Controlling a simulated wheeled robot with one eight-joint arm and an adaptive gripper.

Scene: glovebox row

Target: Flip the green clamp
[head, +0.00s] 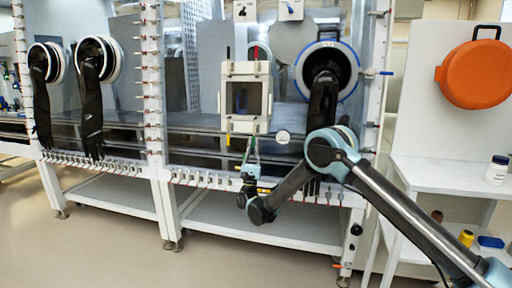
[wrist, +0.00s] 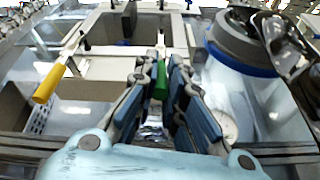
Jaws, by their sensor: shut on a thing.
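The green clamp (wrist: 161,82) shows its green handle in the wrist view, between the two blue-padded fingers of my gripper (wrist: 163,78). My gripper is shut on this handle. In the head view my gripper (head: 250,152) points upward at the lower edge of a white framed hatch (head: 225,96) on the glovebox front. The green clamp cannot be told apart from the fingers there. In the wrist view the hatch frame (wrist: 95,64) lies ahead of the fingers.
A yellow-handled clamp (wrist: 48,83) sits left of my fingers. A round glove port (wrist: 245,45) with a blue ring is close on the right. Its black glove (head: 323,95) hangs near my arm. A white side table (head: 450,175) stands right.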

